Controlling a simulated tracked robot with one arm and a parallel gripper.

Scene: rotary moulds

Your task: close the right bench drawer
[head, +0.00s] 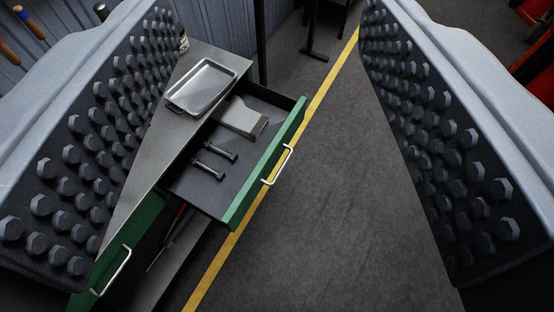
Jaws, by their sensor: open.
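The right bench drawer is pulled out from the grey-topped bench (140,180), with its dark tray showing. Its green front (240,200) carries a pale bar handle (278,165). Inside lie a grey flat-bladed tool (240,118) and two small dark bar-shaped parts (212,160). The bench's other green drawer front (100,272), with its own handle, is at the lower left and looks shut. My gripper (272,150) is open, its two studded jaws wide apart at the left and right of the picture. Nothing is between them in their grip; the drawer shows beyond them.
A shallow metal tray (205,86) sits on the bench top behind the drawer. A yellow floor line (325,88) runs past the drawer front. The grey floor (350,190) to its right is clear. A dark stand (322,40) is at the back, and something red is at the upper right.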

